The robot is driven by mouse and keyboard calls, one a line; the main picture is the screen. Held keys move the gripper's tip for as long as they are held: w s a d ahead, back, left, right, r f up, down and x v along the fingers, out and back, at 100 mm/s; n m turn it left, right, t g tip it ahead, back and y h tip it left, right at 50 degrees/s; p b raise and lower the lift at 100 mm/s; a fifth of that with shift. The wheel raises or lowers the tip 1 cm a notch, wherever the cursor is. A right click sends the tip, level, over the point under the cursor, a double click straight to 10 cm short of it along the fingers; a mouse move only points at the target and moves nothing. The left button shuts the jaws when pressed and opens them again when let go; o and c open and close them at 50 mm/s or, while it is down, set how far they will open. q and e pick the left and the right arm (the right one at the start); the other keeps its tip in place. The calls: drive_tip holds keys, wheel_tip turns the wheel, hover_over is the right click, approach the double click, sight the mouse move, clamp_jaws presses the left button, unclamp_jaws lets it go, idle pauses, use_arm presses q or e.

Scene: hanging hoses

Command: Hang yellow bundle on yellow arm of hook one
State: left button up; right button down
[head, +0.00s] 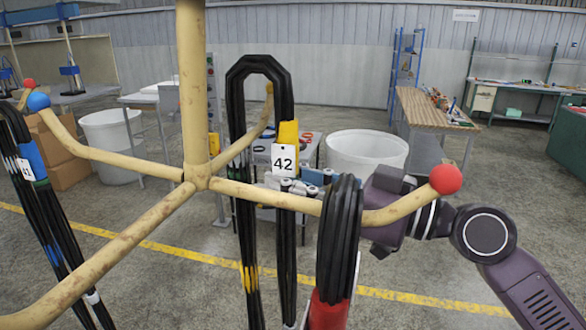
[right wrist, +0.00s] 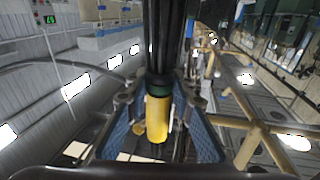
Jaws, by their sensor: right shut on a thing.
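The yellow bundle (head: 287,135) is a loop of black hoses with a yellow band and a white tag reading 42. My right gripper (head: 306,182) is shut on it below the band, behind the red-tipped arm; in the right wrist view the yellow band (right wrist: 157,118) sits between the blue pads (right wrist: 164,128). The bundle is upright. The yellow arm (head: 252,132) of the cream hook stand points away at the back; its tip shows within the loop's opening. I cannot tell whether the loop rests on it. My left gripper is out of view.
A red-banded bundle (head: 340,222) hangs on the red-tipped arm (head: 405,213), in front of my right gripper. White bins (head: 365,152) and a wooden-topped bench (head: 432,108) stand farther back.

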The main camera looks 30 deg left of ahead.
sight(286, 223)
drive_tip(key=shift+s+d+f+b, duration=0.1)
drive_tip(key=shift+s+f+b, duration=0.3)
drive_tip(key=shift+f+b, duration=0.55)
drive_tip(key=shift+s+d+f+b, duration=0.1)
drive_tip(key=shift+s+f+b, duration=0.45)
drive_tip(key=shift+f, duration=0.55)
drive_tip(key=shift+s+d+f+b, duration=0.1)
drive_tip(key=shift+s+f+b, duration=0.2)
drive_tip(key=shift+f+b, duration=0.7)
drive_tip(key=shift+f, duration=0.1)
